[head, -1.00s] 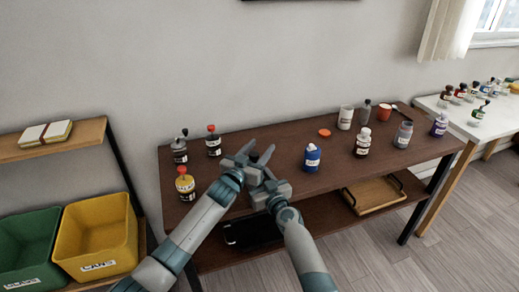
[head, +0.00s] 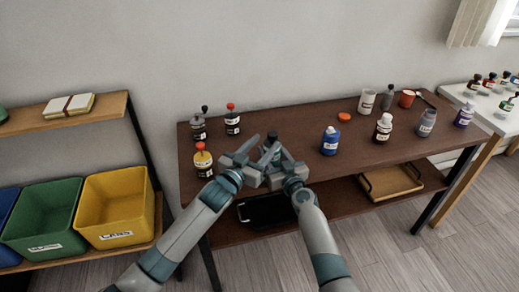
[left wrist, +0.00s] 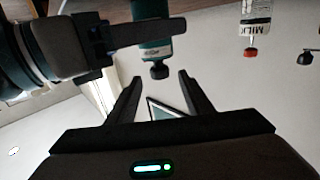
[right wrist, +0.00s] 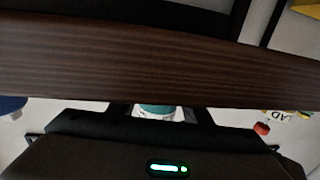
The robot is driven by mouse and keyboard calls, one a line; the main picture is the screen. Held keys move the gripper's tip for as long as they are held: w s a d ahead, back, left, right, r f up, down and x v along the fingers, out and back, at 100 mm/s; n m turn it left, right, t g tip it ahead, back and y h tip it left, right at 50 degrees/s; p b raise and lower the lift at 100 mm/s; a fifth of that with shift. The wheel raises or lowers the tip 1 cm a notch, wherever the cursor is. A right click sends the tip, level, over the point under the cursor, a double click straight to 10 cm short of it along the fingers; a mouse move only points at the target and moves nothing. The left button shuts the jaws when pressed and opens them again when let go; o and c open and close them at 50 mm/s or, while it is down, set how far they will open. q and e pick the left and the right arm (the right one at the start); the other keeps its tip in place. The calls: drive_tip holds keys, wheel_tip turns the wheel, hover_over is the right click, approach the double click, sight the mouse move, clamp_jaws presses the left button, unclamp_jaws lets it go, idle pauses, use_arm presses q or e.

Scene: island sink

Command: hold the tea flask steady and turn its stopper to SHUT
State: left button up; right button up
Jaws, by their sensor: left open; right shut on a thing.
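The tea flask is a teal bottle with a dark stopper. It shows between my grippers in the head view (head: 276,157) and stopper-first in the left wrist view (left wrist: 152,32). My right gripper (head: 283,160) is shut around the flask's body; its teal side shows between the fingers in the right wrist view (right wrist: 157,110). My left gripper (head: 252,150) is open; in the left wrist view its fingertips (left wrist: 158,78) are at either side of the stopper (left wrist: 160,70), apart from it. The flask's label is too small to read, and the stopper's setting cannot be told.
A yellow-labelled bottle with a red stopper (head: 203,160) stands close left of my left gripper. A blue bottle (head: 330,142) is to the right, with an orange lid (head: 344,117) and several other containers beyond.

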use_arm(q)
drive_tip(key=shift+v, duration=1.05)
use_arm(e)
drive_tip(key=o, duration=1.2)
drive_tip(key=shift+c, duration=0.2)
drive_tip(key=shift+s, duration=0.1)
drive_tip(key=v, duration=1.2)
